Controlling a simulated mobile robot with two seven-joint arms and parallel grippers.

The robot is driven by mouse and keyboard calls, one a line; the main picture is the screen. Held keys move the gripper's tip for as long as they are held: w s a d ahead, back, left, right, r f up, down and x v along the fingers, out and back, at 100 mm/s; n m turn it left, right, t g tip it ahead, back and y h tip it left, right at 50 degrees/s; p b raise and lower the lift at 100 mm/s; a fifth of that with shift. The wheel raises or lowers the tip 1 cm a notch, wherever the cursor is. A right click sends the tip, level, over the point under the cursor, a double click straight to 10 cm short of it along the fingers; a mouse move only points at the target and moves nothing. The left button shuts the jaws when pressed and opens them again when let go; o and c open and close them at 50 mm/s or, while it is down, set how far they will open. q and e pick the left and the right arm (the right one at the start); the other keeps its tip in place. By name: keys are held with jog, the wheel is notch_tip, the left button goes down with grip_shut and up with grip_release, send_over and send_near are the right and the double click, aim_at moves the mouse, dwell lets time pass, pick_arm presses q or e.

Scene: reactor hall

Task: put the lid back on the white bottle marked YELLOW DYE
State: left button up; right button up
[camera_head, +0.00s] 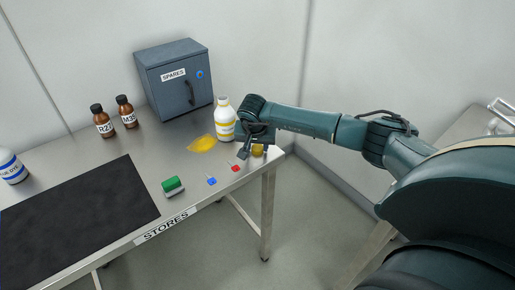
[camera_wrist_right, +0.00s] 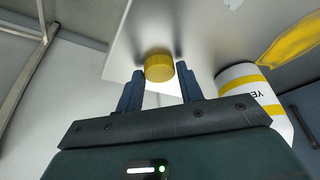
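The white bottle (camera_head: 225,122) with yellow bands stands upright near the right end of the steel table, with no lid on its white neck. Its lower part and part of its lettering show in the right wrist view (camera_wrist_right: 245,84). The yellow lid (camera_wrist_right: 159,67) sits on the table near its edge; in the head view the lid (camera_head: 257,151) is partly hidden by my gripper. My right gripper (camera_wrist_right: 160,70) is open, with its fingertips on either side of the lid and small gaps visible. The bottle is close beside this gripper. My left gripper is out of view.
A yellow spill (camera_head: 202,143) lies left of the bottle. A grey SPARES cabinet (camera_head: 173,78), two brown bottles (camera_head: 102,122) and a blue-banded white bottle (camera_head: 11,167) stand farther off. A green-topped block (camera_head: 173,186), small blue (camera_head: 211,181) and red (camera_head: 235,168) items lie near the front edge.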

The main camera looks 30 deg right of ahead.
aim_at(257, 149)
jog(key=c, duration=0.5)
notch_tip(257, 149, up, 10)
jog(key=shift+b, duration=0.4)
